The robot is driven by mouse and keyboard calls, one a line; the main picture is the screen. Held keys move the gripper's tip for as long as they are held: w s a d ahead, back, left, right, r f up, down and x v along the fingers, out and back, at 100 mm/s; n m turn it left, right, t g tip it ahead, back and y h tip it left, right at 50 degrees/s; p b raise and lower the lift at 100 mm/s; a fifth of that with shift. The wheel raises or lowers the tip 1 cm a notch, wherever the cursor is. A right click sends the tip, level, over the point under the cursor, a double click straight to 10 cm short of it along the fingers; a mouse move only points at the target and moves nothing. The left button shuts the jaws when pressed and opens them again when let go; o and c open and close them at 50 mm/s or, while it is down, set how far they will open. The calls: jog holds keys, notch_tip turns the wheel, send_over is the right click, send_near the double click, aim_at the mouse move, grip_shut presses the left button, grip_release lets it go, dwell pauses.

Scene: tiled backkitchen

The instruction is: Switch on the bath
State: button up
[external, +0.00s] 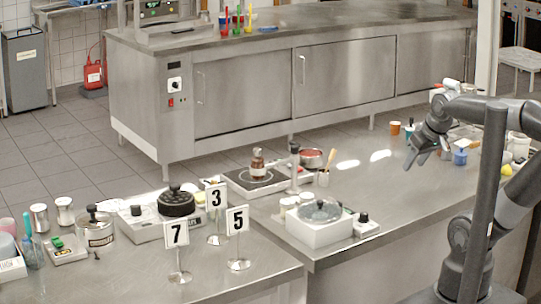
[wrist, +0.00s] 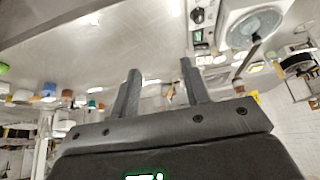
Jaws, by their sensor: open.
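The bath is probably the white square box (external: 318,232) with a round clear lid, on the right-hand steel counter in the external view. A small panel with a black knob (external: 363,218) sits at its right side. The wrist view shows a white box with a round grey top (wrist: 228,22), likely the same bath, and a dark knob (wrist: 197,15) beside it. A small greenish part shows below that knob; its setting is too small to read. My gripper (external: 420,158) is open and empty, above the counter to the right of the bath. Its two fingers (wrist: 160,72) are apart in the wrist view.
A hotplate (external: 250,180) with a brown bottle and a red-rimmed pan (external: 311,158) stand behind the bath. Number signs (external: 238,222) stand to its left. Cups and bottles (external: 460,157) crowd the counter's right end. Bare counter lies between the bath and my gripper.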

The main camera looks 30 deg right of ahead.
jog(key=shift+w+a+r+m, duration=0.1)
jog(key=shift+w+r+m, duration=0.05)
jog(key=shift+w+m, duration=0.2)
jog(key=shift+c, duration=1.4)
jog(key=w+a+m+g, duration=0.1)
jog(key=w+m, duration=0.1)
jog(key=w, duration=0.1)
jog(key=w+a+r+m+g, duration=0.1)
jog(key=w+m, duration=0.2)
jog(key=w+a+m+y, duration=0.1)
jog(key=w+m, duration=0.2)
jog(key=w, duration=0.1)
jog(key=shift+w+a+r+g, duration=0.1)
jog(key=shift+a+r+g, duration=0.2)
jog(key=shift+r+g, duration=0.1)
grip_shut()
jog(key=w+a+f+m+g, duration=0.2)
jog(key=w+a+m, duration=0.3)
jog(key=w+m, duration=0.4)
jog(key=shift+w+a+f+g+y, duration=0.2)
jog(key=shift+w+f+g+y, duration=0.15)
jog(key=shift+w+f, duration=0.55)
jog(key=shift+w+r, duration=0.15)
jog(key=shift+r, duration=0.05)
